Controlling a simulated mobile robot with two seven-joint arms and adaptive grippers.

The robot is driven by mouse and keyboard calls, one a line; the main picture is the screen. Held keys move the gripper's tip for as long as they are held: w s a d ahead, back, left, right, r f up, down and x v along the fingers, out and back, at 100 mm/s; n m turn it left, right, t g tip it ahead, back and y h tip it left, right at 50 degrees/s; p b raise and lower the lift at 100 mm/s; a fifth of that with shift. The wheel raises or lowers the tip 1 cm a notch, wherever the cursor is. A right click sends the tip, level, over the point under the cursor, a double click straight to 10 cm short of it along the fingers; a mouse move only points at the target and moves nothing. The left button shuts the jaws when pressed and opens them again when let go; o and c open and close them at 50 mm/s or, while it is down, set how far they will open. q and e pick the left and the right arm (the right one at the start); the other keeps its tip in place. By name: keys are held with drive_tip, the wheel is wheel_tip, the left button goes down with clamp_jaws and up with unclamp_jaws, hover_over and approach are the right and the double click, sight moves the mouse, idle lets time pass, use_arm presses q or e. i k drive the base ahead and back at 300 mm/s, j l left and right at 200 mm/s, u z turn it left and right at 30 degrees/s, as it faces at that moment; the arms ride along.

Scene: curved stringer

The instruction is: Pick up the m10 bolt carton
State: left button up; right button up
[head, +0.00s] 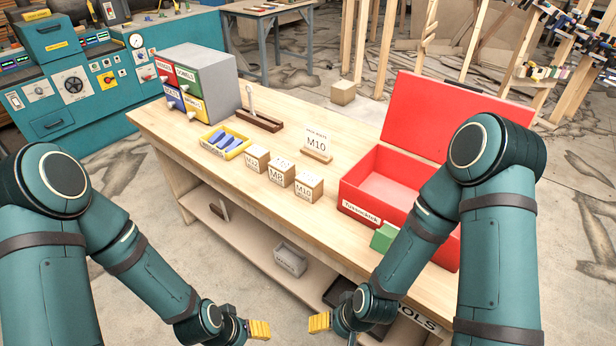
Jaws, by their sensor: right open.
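Three small cardboard cartons stand in a row on the wooden workbench (262,115). The front right one is the M10 bolt carton (308,187), with M10 on its front. Beside it is the M8 carton (281,173), and at the left end is one that seems to read M12 (257,159). A card reading M10 (318,143) stands in a wooden holder behind them. My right gripper (319,322) is open and empty, below the carton in the picture and in front of the bench. My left gripper (259,329) is to its left; its finger opening is unclear.
An open red toolbox (360,212) stands right of the cartons, with a green block (384,237) near its front. A yellow tray with blue items (225,142) and a drawer cabinet (200,80) are at left. A lower shelf holds a grey bin (290,259).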

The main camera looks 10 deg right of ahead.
sight(309, 186)
drive_tip(key=z, duration=0.9)
drive_tip(key=j+z, duration=0.5)
drive_tip(key=z, duration=0.25)
drive_tip(key=j+z, duration=0.35)
drive_tip(key=k+j+z, duration=0.1)
drive_tip(key=j+z, duration=0.15)
drive_tip(key=j, duration=0.15)
drive_tip(key=k+j+z, duration=0.25)
drive_tip(key=j, duration=0.15)
drive_tip(key=i+j, duration=0.05)
drive_tip(key=i, duration=0.05)
